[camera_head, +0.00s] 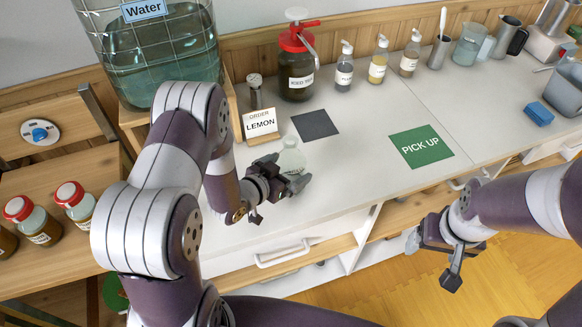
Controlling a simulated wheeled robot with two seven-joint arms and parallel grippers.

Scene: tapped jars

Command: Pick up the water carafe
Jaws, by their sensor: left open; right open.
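A small clear glass vessel with a narrow neck, which looks like the carafe (291,157), stands upright on the white counter. Its lower part is partly hidden by my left gripper (280,196). My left gripper is open right in front of the vessel; I cannot tell whether it touches it. My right gripper (433,261) is open and empty, in front of the counter's front edge and over the wooden floor. A large glass jar labelled Water (150,55) stands at the back left, partly hidden by my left arm.
A red-topped iced tea jar (296,72) and several pump bottles stand behind. A green PICK UP mat (421,146) is bare. The counter between the mats is clear.

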